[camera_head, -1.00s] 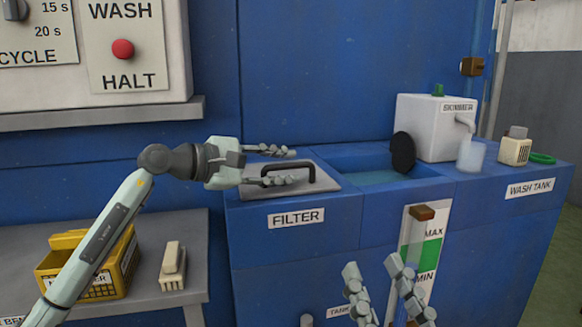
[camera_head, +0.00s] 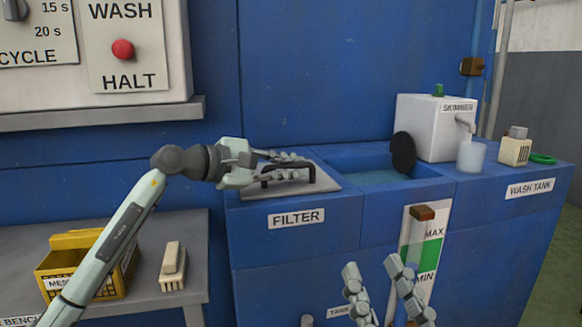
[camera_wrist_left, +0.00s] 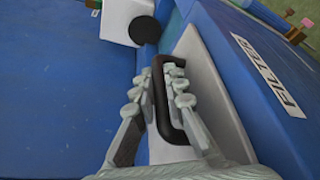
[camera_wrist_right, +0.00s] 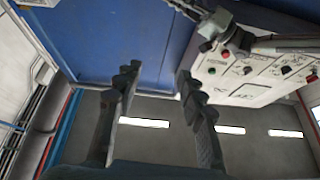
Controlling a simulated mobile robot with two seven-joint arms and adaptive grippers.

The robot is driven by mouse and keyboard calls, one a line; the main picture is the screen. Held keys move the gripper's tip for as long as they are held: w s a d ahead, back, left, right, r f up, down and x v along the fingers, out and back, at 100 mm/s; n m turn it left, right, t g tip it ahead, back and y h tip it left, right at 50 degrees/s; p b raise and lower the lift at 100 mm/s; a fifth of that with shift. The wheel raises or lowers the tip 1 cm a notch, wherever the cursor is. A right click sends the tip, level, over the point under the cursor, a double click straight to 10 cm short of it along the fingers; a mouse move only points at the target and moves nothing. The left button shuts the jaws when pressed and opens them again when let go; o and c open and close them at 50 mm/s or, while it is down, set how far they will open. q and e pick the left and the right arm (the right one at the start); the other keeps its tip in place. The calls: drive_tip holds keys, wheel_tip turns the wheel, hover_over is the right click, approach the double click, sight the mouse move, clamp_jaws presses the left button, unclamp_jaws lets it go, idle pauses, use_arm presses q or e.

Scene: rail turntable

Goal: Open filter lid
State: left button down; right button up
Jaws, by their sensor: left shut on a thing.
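The filter lid (camera_head: 318,185) is a grey plate lying flat on the blue filter housing, above the FILTER label. Its black handle (camera_head: 309,169) stands up from it and also shows in the left wrist view (camera_wrist_left: 160,105). My left gripper (camera_head: 290,165) reaches in from the left and is shut on the handle, with a finger on each side. It also shows in the left wrist view (camera_wrist_left: 170,85). My right gripper (camera_head: 385,275) is open and empty in front of the tank's level gauge. Its spread fingers show in the right wrist view (camera_wrist_right: 157,80).
The open water basin (camera_head: 375,178) with a black disc (camera_head: 403,152) lies right of the lid. The white skimmer box (camera_head: 425,128) stands beyond it. A yellow basket (camera_head: 62,270) and a pale brush (camera_head: 173,266) sit on the bench at left.

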use_arm(q)
drive_tip(key=shift+r, duration=0.1)
